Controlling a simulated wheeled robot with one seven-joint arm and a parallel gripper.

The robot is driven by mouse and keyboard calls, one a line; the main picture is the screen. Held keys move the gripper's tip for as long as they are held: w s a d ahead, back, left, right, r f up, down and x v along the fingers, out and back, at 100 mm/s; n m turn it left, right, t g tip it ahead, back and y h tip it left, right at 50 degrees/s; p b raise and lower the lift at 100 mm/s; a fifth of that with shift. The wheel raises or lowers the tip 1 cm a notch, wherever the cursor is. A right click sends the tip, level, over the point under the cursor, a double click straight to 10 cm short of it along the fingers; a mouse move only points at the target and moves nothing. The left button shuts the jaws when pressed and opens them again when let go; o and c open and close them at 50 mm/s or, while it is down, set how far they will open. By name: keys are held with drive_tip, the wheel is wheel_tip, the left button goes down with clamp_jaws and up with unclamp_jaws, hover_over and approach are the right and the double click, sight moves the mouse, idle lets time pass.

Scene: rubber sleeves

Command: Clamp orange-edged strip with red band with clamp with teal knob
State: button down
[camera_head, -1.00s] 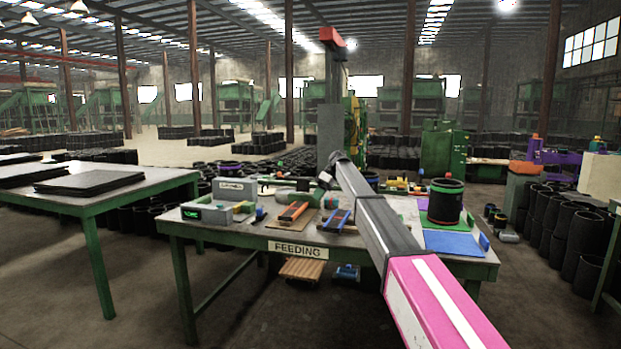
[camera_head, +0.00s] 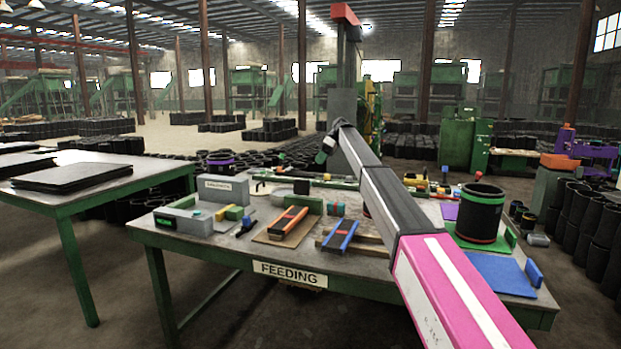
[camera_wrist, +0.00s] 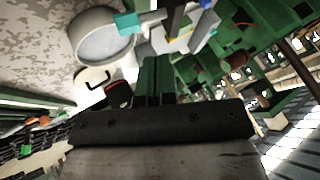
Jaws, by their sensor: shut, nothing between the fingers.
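An orange-edged strip (camera_head: 288,220) lies on a brown board at the front middle of the table in the head view. Its red band cannot be made out clearly. A small teal piece (camera_head: 338,209) shows beside a small red piece behind the strips; I cannot tell whether it is the clamp's knob. The wrist view also shows a teal piece (camera_wrist: 128,23) beside a pale round part, its identity unclear. My gripper (camera_head: 322,157) is above the far part of the table, apart from the strip. In the wrist view my gripper (camera_wrist: 153,82) is shut and empty.
A blue-edged strip (camera_head: 341,235) lies right of the orange one. A grey device (camera_head: 184,220) stands at the table's left, a black sleeve (camera_head: 479,211) at its right by a blue mat (camera_head: 500,273). My arm crosses over the table's right half. Another table (camera_head: 100,188) stands left.

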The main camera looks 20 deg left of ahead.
sight(305, 186)
idle(0.3)
drive_tip(key=x, duration=1)
